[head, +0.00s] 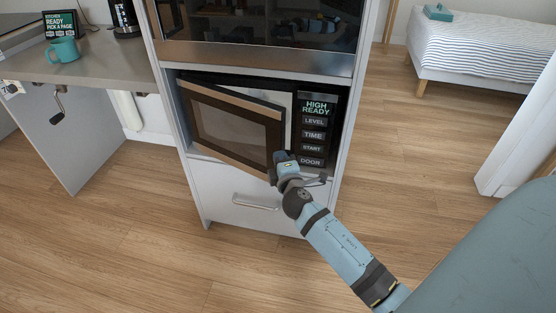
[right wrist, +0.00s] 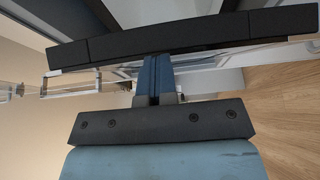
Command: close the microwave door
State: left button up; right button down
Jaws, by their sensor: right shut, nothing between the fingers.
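The microwave (head: 314,128) sits in a tall cabinet, with a dark control panel on its right reading "HIGH READY", "LEVEL", "TIME", "START" and "DOOR". Its door (head: 232,122), a metallic frame around a dark window, is hinged at the left and stands partly open, its right edge swung out from the body. My right gripper (head: 281,158) is at the door's lower right corner, outside it. In the right wrist view its fingers (right wrist: 155,80) are shut together and empty, their tips at a dark bar (right wrist: 170,40); I cannot tell whether they touch it. My left gripper is not in view.
A drawer with a handle (head: 255,202) is below the microwave, and an oven-like glass front (head: 262,22) is above. A counter (head: 90,62) at left holds a teal mug (head: 63,50); a crank (head: 57,103) hangs below. Wooden floor is open at right, before a bed (head: 485,45).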

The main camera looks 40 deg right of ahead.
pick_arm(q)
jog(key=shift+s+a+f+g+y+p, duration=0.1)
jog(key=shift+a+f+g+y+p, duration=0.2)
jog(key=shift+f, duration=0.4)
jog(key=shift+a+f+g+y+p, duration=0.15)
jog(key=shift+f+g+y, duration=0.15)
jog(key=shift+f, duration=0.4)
pick_arm(e)
jog(key=w+d+n+y, duration=0.1)
jog(key=w+d, duration=0.2)
jog(key=d, duration=0.4)
jog(key=shift+w+d+t+y, duration=0.3)
jog(key=shift+d, duration=0.1)
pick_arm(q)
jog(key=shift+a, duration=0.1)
pick_arm(e)
jog(key=shift+a, duration=0.1)
